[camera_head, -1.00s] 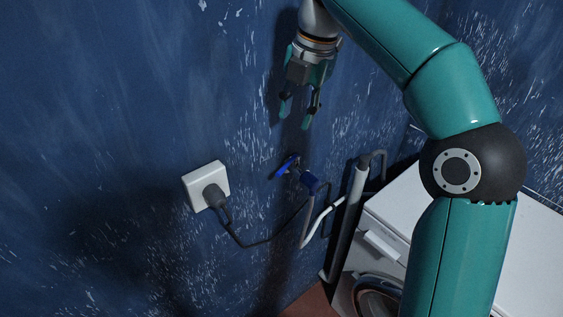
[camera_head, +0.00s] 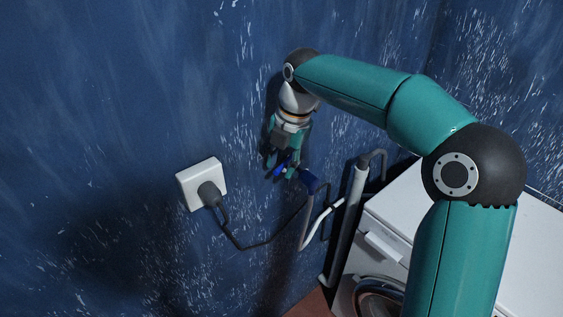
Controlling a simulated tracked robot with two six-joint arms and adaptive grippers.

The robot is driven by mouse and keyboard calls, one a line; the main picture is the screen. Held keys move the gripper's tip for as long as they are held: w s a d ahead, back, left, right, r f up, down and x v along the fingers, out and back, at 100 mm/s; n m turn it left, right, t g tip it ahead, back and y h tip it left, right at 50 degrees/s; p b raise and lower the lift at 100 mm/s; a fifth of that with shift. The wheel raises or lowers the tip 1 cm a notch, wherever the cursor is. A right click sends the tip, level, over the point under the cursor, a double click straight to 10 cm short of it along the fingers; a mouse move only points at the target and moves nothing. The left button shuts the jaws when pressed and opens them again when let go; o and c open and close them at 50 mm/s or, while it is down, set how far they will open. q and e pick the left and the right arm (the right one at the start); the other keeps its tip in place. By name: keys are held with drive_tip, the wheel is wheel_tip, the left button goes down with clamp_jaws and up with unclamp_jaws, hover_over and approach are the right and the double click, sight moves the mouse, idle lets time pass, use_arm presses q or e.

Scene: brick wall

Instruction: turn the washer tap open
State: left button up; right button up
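The washer tap (camera_head: 309,181) is a small blue fitting on the blue wall, with a hose hanging below it. Its blue handle (camera_head: 281,169) points to the left of the tap body. My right gripper (camera_head: 280,172) has come down from above and is at the handle. Its fingers overlap the handle in the picture and partly hide it. Blue shows between the fingers, which look apart. I cannot tell whether they touch the handle. My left gripper is not in view.
A white socket (camera_head: 188,187) with a dark plug (camera_head: 209,193) is on the wall to the left, its cable running right. A grey pipe (camera_head: 352,205) stands right of the tap. A white washer (camera_head: 400,212) is at the right.

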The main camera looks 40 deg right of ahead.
clamp_jaws()
idle(0.5)
